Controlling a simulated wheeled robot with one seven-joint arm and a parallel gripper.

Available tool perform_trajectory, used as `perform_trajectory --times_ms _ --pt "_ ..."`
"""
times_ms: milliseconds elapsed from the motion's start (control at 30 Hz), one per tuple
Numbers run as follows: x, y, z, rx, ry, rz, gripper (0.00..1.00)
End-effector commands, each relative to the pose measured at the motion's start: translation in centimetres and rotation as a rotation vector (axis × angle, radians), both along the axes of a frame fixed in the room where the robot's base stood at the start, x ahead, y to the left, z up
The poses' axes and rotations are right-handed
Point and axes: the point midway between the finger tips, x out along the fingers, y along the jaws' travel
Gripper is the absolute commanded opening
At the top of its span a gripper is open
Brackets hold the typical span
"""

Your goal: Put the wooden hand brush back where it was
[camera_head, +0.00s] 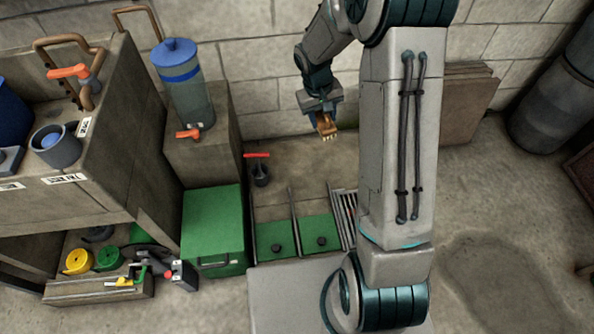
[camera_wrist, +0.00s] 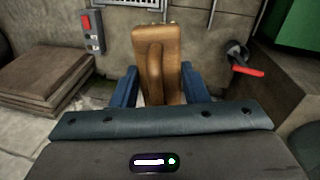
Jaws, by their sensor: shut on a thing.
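The wooden hand brush (camera_wrist: 151,62) is brown, with a raised curved grip along its back. In the wrist view it stands between the two blue fingers of my gripper (camera_wrist: 157,88), which is shut on it. In the head view the brush (camera_head: 326,126) hangs below my gripper (camera_head: 318,115), with its pale bristles pointing down. It is in the air in front of the block wall, above the low ledge behind the green panels. The fingers partly hide its lower part in the wrist view. I cannot tell from these views which spot it came from.
A green box (camera_head: 213,230) and a blue-lidded tank (camera_head: 184,85) on a block stand to the left. A red-handled valve (camera_head: 260,170) rises near the ledge, also seen in the wrist view (camera_wrist: 240,62). Stacked brown boards (camera_head: 462,100) lean right.

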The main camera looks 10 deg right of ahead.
Motion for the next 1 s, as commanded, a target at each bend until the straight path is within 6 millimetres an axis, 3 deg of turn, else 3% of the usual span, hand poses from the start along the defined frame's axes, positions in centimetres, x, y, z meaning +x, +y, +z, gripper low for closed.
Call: perform_trajectory --times_ms 33,100,300,400,500,600,1000 --pt "0.5 -0.5 -4.6 0.007 0.012 0.058 0.16" --pt "1.3 -1.1 -8.8 0.015 0.015 0.155 0.16" --pt "2.7 -2.9 -19.6 0.034 0.018 0.413 0.16" --pt "2.9 -3.7 -23.5 0.039 0.016 0.508 0.16" --pt "3.1 -4.3 -26.1 0.041 0.013 0.576 0.16" --pt "3.2 -4.7 -27.4 0.042 0.010 0.614 0.16" --pt "6.2 -7.6 -27.9 0.096 0.036 0.625 0.15"
